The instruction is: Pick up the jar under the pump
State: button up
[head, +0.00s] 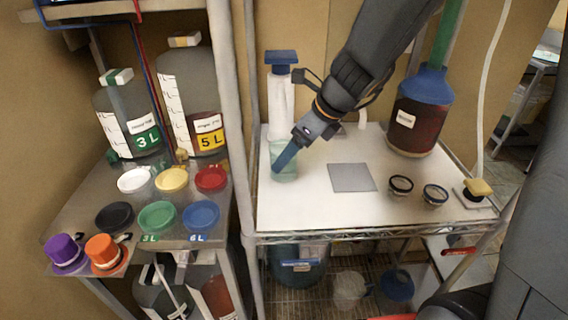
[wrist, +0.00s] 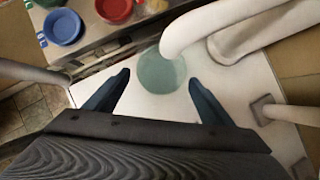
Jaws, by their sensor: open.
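The jar (head: 287,176) is pale green and see-through. It stands upright on the white table top under the pump (head: 281,100), which has a white column and a blue top. In the wrist view the jar (wrist: 162,74) shows as a round green shape. My gripper (head: 280,166) reaches down to the jar from the upper right, and one blue finger overlaps it in the head view. In the wrist view my gripper (wrist: 158,80) is open, with the jar between or just beyond its fingertips. I cannot tell whether either finger touches it. The white pump spout (wrist: 195,25) is close by.
A grey square plate (head: 351,177) and two small round jars (head: 401,186) (head: 435,194) are on the table. A dark red bottle (head: 417,115) stands at the back right. Coloured lids (head: 157,217) and large bottles (head: 130,110) fill the left shelf. The table's front middle is clear.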

jog(key=x, duration=0.4)
jog(key=shift+w+a, duration=0.2)
jog(key=shift+r, duration=0.1)
jog(key=c, duration=1.4)
jog(key=shift+o, duration=0.2)
